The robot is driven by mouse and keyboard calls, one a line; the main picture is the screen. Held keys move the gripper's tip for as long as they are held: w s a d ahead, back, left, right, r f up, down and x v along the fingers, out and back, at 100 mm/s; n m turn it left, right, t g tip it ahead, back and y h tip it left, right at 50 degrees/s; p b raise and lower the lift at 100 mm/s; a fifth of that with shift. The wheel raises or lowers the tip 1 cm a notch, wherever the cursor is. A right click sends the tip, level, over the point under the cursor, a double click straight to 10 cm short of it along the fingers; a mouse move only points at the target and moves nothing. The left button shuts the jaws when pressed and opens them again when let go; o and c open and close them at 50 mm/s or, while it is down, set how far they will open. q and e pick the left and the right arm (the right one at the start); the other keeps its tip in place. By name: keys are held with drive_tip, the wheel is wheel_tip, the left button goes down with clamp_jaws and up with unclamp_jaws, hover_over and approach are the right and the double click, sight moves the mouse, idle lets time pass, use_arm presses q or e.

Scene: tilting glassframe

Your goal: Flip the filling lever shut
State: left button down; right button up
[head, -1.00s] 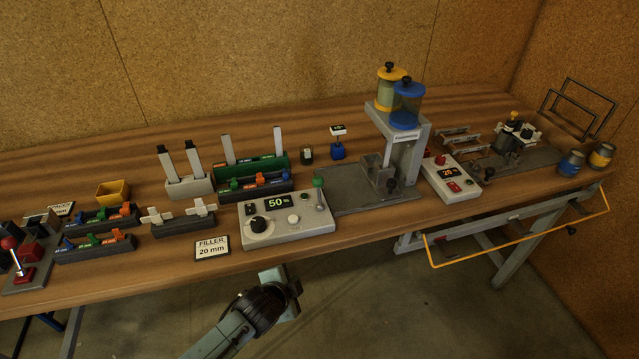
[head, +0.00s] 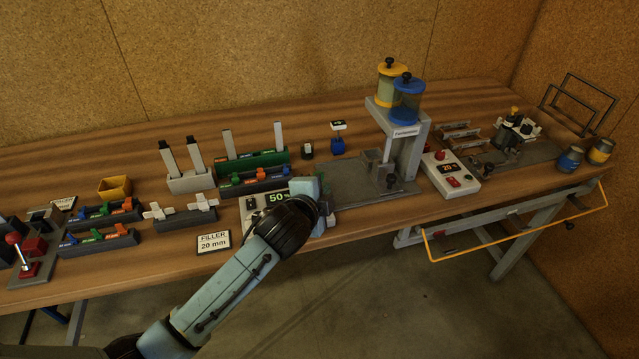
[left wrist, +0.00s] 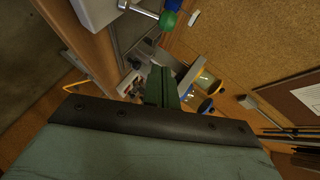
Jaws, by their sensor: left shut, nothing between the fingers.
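The filling lever shows in the left wrist view as a silver rod with a green ball knob (left wrist: 168,20), at the top, beside the grey-white control box (left wrist: 92,12). In the head view my left gripper (head: 322,186) is over the right side of the control box (head: 247,212) and hides the lever. The box's "50" display stays partly visible. In the left wrist view my left gripper's fingers (left wrist: 160,84) are together and empty, below the knob with a gap in the picture. I cannot tell whether they touch the lever. My right gripper is not in view.
The filling station with yellow (head: 392,70) and blue (head: 407,100) canisters stands right of my gripper. A second control box (head: 452,178) is further right. Racks with coloured pieces (head: 255,183) stand behind and left. A "FILLER 20 mm" sign (head: 214,244) is at the table's front.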

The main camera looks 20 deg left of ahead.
use_arm(q)
drive_tip(key=shift+w+a+f, duration=0.35)
drive_tip(key=shift+w+f, duration=0.15)
drive_tip(key=shift+w, duration=0.35)
drive_tip(key=shift+w+a+f, duration=0.4)
drive_tip(key=shift+w+f, duration=0.1)
drive_tip(key=shift+w, duration=0.4)
drive_tip(key=shift+w+a+f, duration=0.35)
drive_tip(key=shift+w+f, duration=0.15)
drive_tip(key=shift+w, duration=0.35)
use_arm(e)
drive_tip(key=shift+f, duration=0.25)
use_arm(q)
drive_tip(key=shift+a, duration=0.1)
